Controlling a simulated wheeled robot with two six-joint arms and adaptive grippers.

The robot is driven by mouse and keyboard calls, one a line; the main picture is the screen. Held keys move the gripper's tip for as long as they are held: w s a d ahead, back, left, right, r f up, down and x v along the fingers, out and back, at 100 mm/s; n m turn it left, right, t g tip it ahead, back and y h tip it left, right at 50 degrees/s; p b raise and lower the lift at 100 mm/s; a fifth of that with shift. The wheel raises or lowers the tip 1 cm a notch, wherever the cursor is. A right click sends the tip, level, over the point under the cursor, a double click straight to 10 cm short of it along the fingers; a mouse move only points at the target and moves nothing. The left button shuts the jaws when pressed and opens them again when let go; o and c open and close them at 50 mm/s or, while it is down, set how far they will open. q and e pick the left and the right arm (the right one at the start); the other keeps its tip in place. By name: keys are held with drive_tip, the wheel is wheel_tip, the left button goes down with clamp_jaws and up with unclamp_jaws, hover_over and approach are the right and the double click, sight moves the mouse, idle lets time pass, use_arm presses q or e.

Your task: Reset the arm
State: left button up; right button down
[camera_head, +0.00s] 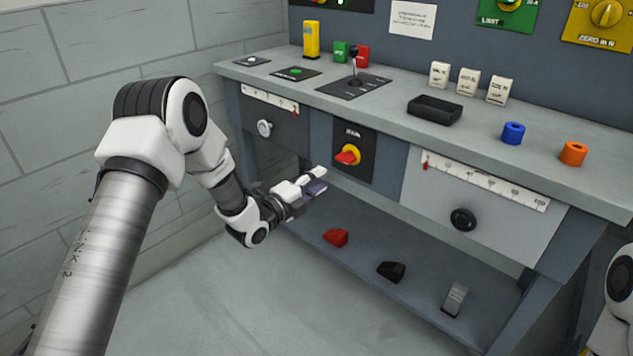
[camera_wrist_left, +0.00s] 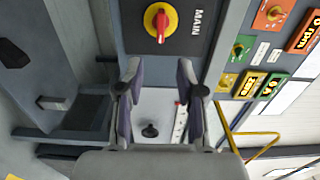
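My left arm (camera_head: 190,125) reaches in from the left and bends down toward the front of the grey workbench. Its gripper (camera_head: 318,180) hovers in front of the bench, below and left of the red-and-yellow MAIN switch (camera_head: 347,156). In the left wrist view the two fingers of the left gripper (camera_wrist_left: 160,82) stand apart with nothing between them; the MAIN switch (camera_wrist_left: 160,23) shows beyond the tips. Part of my right arm (camera_head: 618,300) shows at the right edge; its gripper is out of view.
A red pedal (camera_head: 335,237), black pedal (camera_head: 391,271) and grey pedal (camera_head: 454,299) sit on the lower shelf. The floor left is clear.

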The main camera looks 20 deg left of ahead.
use_arm(q)
drive_tip(key=shift+f, duration=0.1)
idle(0.3)
drive_tip(key=s+d+f+n+g+y, duration=0.1)
drive_tip(key=s+d+f+g, duration=0.1)
drive_tip(key=s+f, duration=0.45)
drive_tip(key=s+d+f+n+g, duration=0.1)
drive_tip(key=s+d+f+g, duration=0.25)
drive_tip(key=f, duration=0.65)
drive_tip(key=s+a+f+n+g+y, duration=0.15)
drive_tip(key=s+f+n+g, duration=0.35)
drive_tip(key=s, duration=0.7)
drive_tip(key=s+f+n+g+y, duration=0.2)
drive_tip(key=s+f+n, duration=0.3)
drive_tip(key=s+f, duration=0.5)
drive_tip(key=s+a+r+n+g+y, duration=0.25)
drive_tip(key=s+n+g, duration=0.25)
drive_tip(key=s+n, duration=0.7)
wheel_tip(320, 180, up, 23)
drive_tip(key=m+p, duration=0.1)
drive_tip(key=p, duration=2.2)
drive_tip(key=shift+s+r+m+h, duration=0.2)
drive_tip(key=shift+m+h, duration=0.1)
drive_tip(key=shift+h, duration=0.1)
drive_tip(key=shift+t, duration=0.25)
